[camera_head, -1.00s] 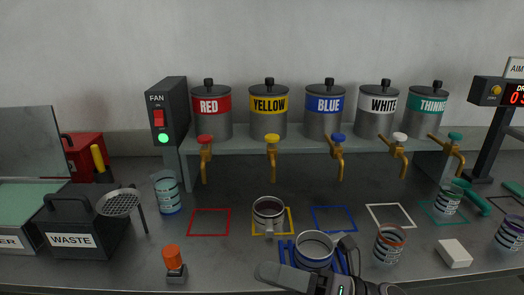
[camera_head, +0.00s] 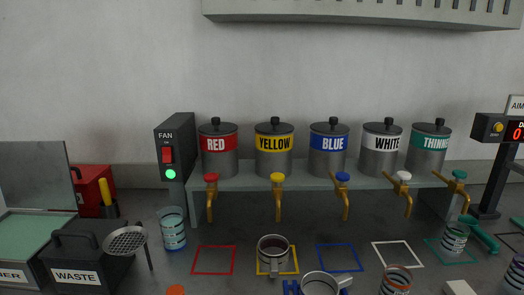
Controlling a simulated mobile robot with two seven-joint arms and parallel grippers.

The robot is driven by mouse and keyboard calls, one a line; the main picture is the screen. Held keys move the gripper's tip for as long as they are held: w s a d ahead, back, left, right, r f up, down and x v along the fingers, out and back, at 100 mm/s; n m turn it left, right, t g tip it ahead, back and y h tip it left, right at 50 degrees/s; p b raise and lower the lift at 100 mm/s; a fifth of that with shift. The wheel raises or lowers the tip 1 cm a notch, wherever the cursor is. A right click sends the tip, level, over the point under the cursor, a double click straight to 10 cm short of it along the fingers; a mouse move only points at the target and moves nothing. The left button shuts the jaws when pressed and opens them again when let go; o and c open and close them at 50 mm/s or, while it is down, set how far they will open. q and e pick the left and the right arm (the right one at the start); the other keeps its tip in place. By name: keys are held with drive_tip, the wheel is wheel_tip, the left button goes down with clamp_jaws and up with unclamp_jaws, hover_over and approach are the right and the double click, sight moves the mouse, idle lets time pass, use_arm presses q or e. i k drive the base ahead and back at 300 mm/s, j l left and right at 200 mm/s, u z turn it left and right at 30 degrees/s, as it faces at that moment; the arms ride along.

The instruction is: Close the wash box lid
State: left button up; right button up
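At the far left stands an open box (camera_head: 12,272) with a greenish surface inside. Its front label is cut off by the frame, with only "ER" readable. A grey panel (camera_head: 36,176) stands upright behind it, raised like an open lid. I cannot read for sure that this is the wash box. Neither of my grippers is in view.
A black WASTE box (camera_head: 90,263) with a handle stands right beside the open box, with a mesh strainer (camera_head: 126,240) next to it. A red box (camera_head: 92,182) stands behind. A striped cup (camera_head: 172,230) and a mug (camera_head: 272,254) stand on the table.

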sight(34, 175)
drive_tip(key=k+u, duration=0.1)
drive_tip(key=u, duration=1.4)
drive_tip(key=k+u, duration=0.15)
drive_tip(key=u, duration=0.35)
